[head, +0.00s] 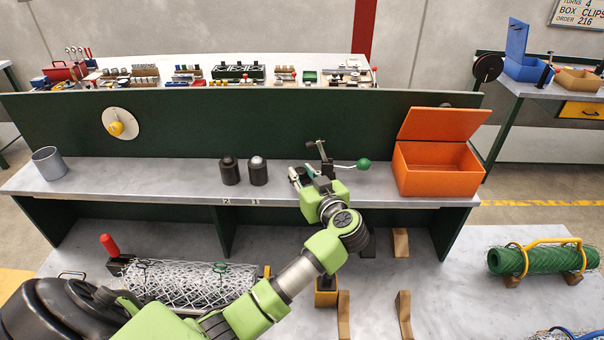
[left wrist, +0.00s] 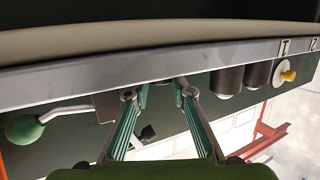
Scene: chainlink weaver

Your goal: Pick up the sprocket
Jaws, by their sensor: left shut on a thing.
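My left gripper (head: 309,178) is at the front edge of the shelf, just left of the black clamp-like fixture with a green-ball lever (head: 363,165). In the left wrist view its teal fingers (left wrist: 163,95) stand a little apart and are shut on a small part. That part is mostly hidden, and I cannot tell whether it is the sprocket. I cannot make out a sprocket for certain anywhere else. The green ball (left wrist: 24,130) shows left of the fingers there. My right gripper is not in view.
On the shelf are a grey cup (head: 48,164), two dark cylinders (head: 230,172) (head: 258,172) and an open orange box (head: 435,170). A mesh roll (head: 185,282) lies on the lower bench at left, a green roll (head: 512,260) at right.

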